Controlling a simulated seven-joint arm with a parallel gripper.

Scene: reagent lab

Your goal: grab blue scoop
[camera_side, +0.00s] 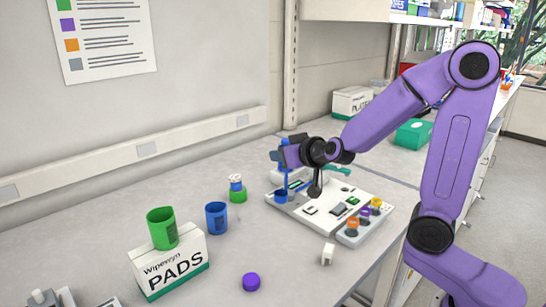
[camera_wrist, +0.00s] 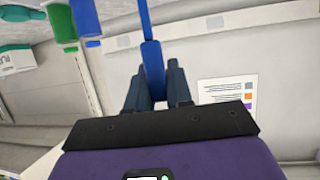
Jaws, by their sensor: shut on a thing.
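The blue scoop (camera_side: 281,196) hangs nearly upright below my gripper (camera_side: 286,157) in the side view, its lower end in front of the back-left part of the white tray. Whether that end touches the tray I cannot tell. In the wrist view the blue handle (camera_wrist: 152,66) stands between the two dark fingers of my gripper (camera_wrist: 153,78), which are shut on it. The scoop's far end is out of the wrist view.
A purple cap (camera_side: 251,282) lies in front.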

